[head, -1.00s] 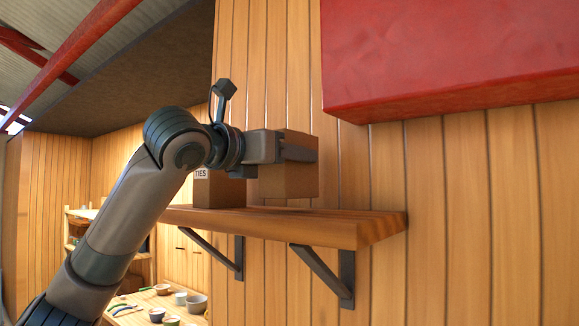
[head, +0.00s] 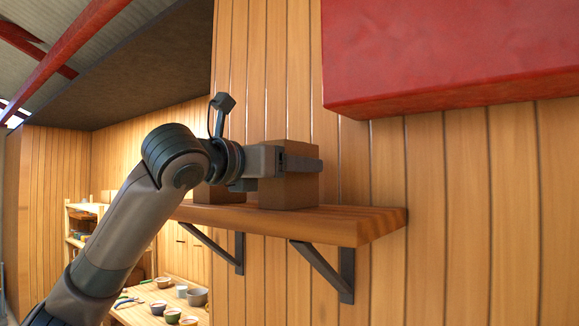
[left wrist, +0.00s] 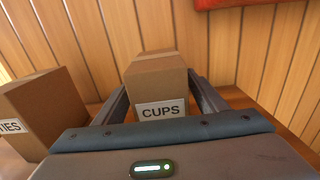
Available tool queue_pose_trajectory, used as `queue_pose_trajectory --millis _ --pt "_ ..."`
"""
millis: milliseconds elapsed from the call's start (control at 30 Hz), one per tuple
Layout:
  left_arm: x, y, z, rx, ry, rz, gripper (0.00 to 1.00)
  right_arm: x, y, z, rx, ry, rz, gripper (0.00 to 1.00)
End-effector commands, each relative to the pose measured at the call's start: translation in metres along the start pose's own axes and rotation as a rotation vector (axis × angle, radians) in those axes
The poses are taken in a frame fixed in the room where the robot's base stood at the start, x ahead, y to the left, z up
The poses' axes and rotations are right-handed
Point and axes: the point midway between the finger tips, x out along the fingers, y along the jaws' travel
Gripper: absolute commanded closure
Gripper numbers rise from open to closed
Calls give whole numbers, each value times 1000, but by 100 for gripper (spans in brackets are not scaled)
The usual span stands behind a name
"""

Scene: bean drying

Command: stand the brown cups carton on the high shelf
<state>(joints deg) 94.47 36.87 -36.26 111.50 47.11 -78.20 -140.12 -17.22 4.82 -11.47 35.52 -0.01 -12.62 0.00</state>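The brown cups carton (head: 290,190) is upright at the high shelf (head: 330,222), right of another carton. Its base looks to be at the shelf top; I cannot tell if it bears full weight there. In the left wrist view the carton (left wrist: 157,85) shows its CUPS label facing me. My left gripper (head: 300,164) has a finger along each side of the carton and appears shut on it. The fingers also show in the left wrist view (left wrist: 160,92). My right gripper is not in view.
A second brown carton (left wrist: 40,105), its label ending in TIES, stands on the shelf to the left (head: 220,195). A red box-like body (head: 450,50) hangs at upper right. The shelf's right end is bare. A lower table holds several bowls (head: 196,297).

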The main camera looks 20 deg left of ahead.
Motion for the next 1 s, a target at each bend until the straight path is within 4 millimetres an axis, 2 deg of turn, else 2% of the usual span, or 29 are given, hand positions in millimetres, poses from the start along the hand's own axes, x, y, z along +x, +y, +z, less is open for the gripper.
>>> queue_pose_trajectory --millis 200,367,567,800,1000 --pt "0 0 4 0 0 -1 34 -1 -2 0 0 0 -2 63" --pt "-12 0 1 1 -2 1 34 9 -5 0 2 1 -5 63" --pt "-39 0 -1 2 -3 1 34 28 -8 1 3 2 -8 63" --pt "-83 0 -1 2 -5 2 34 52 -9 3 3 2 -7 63" --pt "-110 0 1 1 -3 1 34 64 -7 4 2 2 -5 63"
